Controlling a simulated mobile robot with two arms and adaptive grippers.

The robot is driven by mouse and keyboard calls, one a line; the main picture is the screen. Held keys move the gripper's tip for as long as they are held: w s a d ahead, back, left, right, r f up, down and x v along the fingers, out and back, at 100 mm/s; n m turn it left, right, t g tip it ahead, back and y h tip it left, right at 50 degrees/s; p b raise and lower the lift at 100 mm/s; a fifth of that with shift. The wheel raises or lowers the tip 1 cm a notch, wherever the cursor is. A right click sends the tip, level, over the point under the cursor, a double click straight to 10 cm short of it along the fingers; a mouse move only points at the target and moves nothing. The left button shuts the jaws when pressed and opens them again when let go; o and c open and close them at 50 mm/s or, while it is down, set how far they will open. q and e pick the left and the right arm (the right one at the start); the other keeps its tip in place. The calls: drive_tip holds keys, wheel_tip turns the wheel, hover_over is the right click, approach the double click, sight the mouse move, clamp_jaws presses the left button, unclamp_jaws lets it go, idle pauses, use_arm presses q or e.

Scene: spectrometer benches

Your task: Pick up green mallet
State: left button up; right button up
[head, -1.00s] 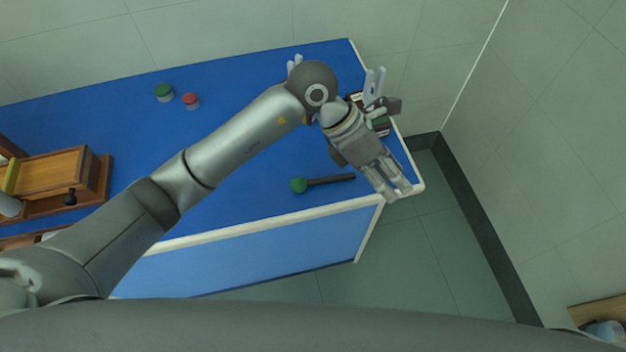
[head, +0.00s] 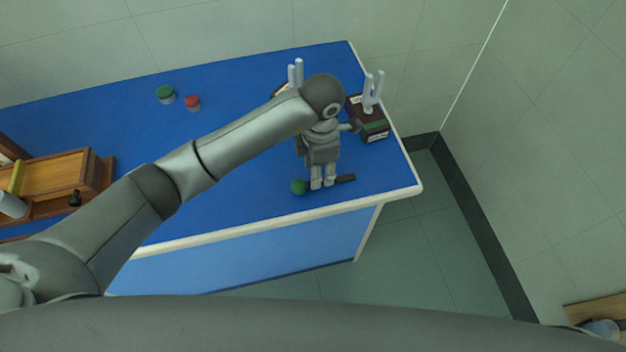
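The green mallet lies on the blue bench top near its front right edge. Its round green head (head: 299,187) points left and its dark handle (head: 346,178) points right. My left gripper (head: 323,185) is over the mallet, with its two pale fingers pointing down across the handle just right of the head. The fingers hide part of the handle. A small gap shows between the fingers, but I cannot tell whether they touch or grip the handle. My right gripper is not in view.
A dark box-like stand with white prongs (head: 373,124) stands at the bench's right end, close to my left wrist. Green (head: 166,95) and red (head: 192,103) lidded jars stand at the back. A wooden box (head: 60,172) is at left. The bench front (head: 250,250) is clear.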

use_arm(q)
wheel_tip(320, 180, down, 4)
drive_tip(key=shift+r+p, duration=0.25)
drive_tip(key=shift+p, duration=0.55)
drive_tip(key=shift+f, duration=0.5)
clamp_jaws()
